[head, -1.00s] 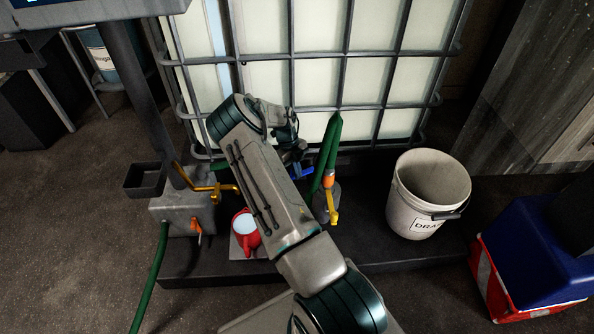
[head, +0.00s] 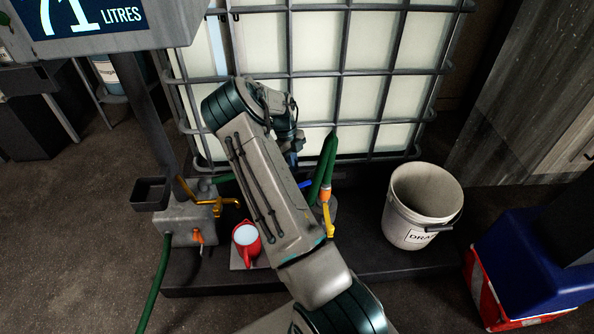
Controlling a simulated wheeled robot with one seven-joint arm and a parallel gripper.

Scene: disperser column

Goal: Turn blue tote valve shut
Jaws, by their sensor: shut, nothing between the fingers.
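The white tote (head: 310,105) stands in a grey wire cage at the back. The blue valve handle (head: 306,184) shows as a short blue piece low in front of it, left of the green hose. My arm hides part of the handle and the valve body, so its exact angle is hard to tell. My gripper (head: 292,160) is small and dark, partly hidden by my wrist. It is shut and empty, above and slightly left of the blue handle, with a gap seen between them.
A red jug (head: 246,240) stands on a plate left of my arm. A yellow-handled orange hose fitting (head: 327,211) hangs right of it. A white drain bucket (head: 421,205) stands right. A display (head: 95,20) reads 71 litres.

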